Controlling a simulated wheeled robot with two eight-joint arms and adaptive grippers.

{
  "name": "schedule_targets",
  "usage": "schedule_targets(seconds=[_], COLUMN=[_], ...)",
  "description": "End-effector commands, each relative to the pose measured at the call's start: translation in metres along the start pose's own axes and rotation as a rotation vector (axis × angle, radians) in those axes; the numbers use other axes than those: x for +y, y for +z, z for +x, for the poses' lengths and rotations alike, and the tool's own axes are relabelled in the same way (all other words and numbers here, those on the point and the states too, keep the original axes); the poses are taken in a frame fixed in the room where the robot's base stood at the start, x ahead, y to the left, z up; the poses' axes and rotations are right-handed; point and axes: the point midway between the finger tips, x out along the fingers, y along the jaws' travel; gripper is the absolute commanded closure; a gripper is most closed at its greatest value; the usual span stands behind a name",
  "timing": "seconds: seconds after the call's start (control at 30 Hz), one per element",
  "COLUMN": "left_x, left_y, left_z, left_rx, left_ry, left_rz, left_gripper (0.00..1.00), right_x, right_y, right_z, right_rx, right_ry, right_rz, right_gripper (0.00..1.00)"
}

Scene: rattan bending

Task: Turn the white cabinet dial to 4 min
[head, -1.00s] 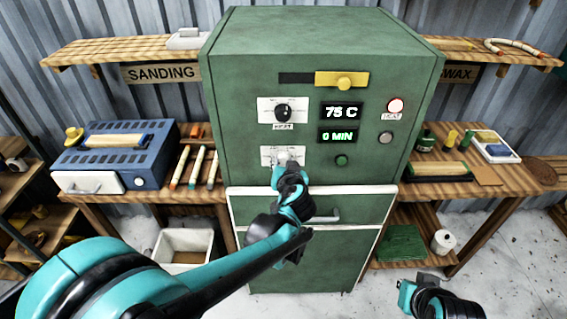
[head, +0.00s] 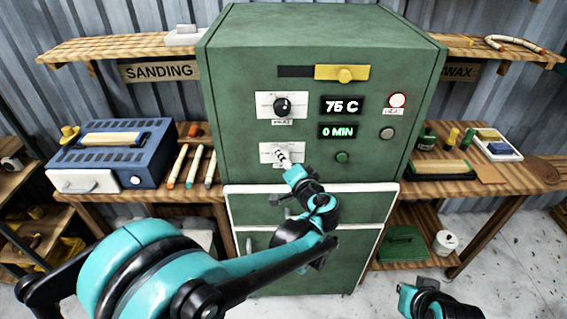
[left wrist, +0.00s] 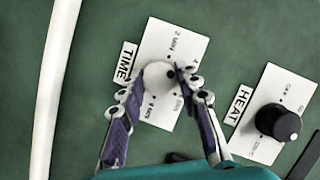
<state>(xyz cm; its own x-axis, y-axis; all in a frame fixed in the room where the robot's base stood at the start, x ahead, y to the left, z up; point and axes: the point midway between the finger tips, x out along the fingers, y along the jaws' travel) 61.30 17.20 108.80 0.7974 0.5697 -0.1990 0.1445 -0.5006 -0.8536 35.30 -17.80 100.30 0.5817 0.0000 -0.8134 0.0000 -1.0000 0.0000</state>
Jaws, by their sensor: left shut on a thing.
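The white dial (left wrist: 158,76) sits on the white TIME plate (left wrist: 165,50) on the green cabinet's front. My left gripper (left wrist: 165,74) is shut on this dial, one finger on each side, and the plate looks tilted in the left wrist view. In the head view my left gripper (head: 284,158) reaches the lower plate (head: 268,151) from below right and hides most of the dial. The time display (head: 338,132) reads 0 MIN. My right arm's end (head: 428,300) shows at the bottom right, apart from the cabinet; its fingers are not clear.
A black HEAT dial (head: 282,106) is above the white one, beside a display (head: 342,105) reading 75 C. A green button (head: 341,157), a grey button (head: 387,133) and a round lamp (head: 397,100) are to the right.

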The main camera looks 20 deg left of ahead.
Motion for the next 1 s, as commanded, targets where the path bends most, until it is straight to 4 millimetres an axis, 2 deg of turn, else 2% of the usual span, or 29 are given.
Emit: schedule_targets(seconds=[0.43, 1.0], left_x=[0.003, 0.002], left_y=[0.001, 0.001], left_z=[0.000, 0.000], left_rx=[0.000, 0.000], left_ry=[-0.092, -0.107], left_rz=[0.226, 0.265], left_gripper=[0.96, 0.96], right_x=[0.000, 0.000], right_y=[0.009, 0.009], right_z=[0.012, 0.013], right_rx=[0.000, 0.000], right_ry=[0.000, 0.000], right_rz=[0.000, 0.000], right_gripper=[1.00, 1.00])
